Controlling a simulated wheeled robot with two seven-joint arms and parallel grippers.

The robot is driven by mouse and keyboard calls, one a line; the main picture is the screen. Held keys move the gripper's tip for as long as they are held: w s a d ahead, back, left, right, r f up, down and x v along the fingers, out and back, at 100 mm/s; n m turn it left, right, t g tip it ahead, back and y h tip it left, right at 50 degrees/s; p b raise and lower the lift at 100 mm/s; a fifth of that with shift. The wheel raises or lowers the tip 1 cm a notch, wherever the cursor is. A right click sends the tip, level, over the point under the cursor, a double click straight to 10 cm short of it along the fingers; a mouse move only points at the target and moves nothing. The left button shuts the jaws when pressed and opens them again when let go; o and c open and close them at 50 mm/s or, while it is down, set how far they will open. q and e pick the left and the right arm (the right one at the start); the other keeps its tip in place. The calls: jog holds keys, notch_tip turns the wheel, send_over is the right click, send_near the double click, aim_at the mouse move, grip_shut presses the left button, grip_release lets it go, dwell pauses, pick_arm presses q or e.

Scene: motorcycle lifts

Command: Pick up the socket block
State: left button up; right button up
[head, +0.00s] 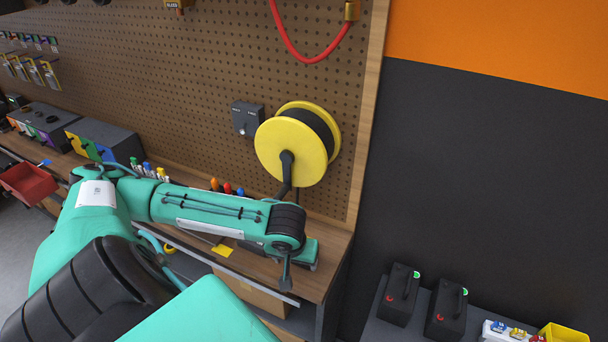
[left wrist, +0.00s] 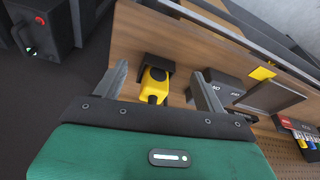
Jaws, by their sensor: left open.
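I cannot tell for certain which thing is the socket block. A dark block with pale markings (left wrist: 228,84) lies on the wooden bench in the left wrist view, just right of the right finger and partly behind it. My left gripper (head: 286,278) is over the bench's near right end in the head view. In the left wrist view the left gripper (left wrist: 160,70) is open and empty, its fingers spread. A yellow and black tool (left wrist: 154,84) in a black holder shows between the fingers, apart from them as far as I can see. The right gripper is not in view.
The wooden bench (head: 325,242) runs along a pegboard (head: 215,70) bearing a yellow hose reel (head: 275,150). A yellow card (head: 223,251) lies on the bench. Black cases (head: 399,295) and a yellow bin (head: 563,333) stand on a lower surface at right. A red bin (head: 28,183) is far left.

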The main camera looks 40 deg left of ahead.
pick_arm(q)
jog(key=w+a, duration=0.1)
jog(key=w, duration=0.1)
jog(key=w+a+p, duration=0.1)
jog(key=w, duration=0.1)
jog(key=w+a+p, duration=0.1)
jog(key=w, duration=0.2)
jog(key=shift+a, duration=0.4)
jog(key=p+x, duration=0.1)
jog(key=x, duration=0.3)
jog(key=shift+w+f+p, duration=0.1)
jog(key=shift+f+p, duration=0.1)
jog(key=shift+p, duration=0.2)
jog(key=shift+a+f, duration=0.1)
jog(key=shift+f, duration=0.25)
jog(key=shift+c, duration=0.4)
jog(key=c, duration=1.2)
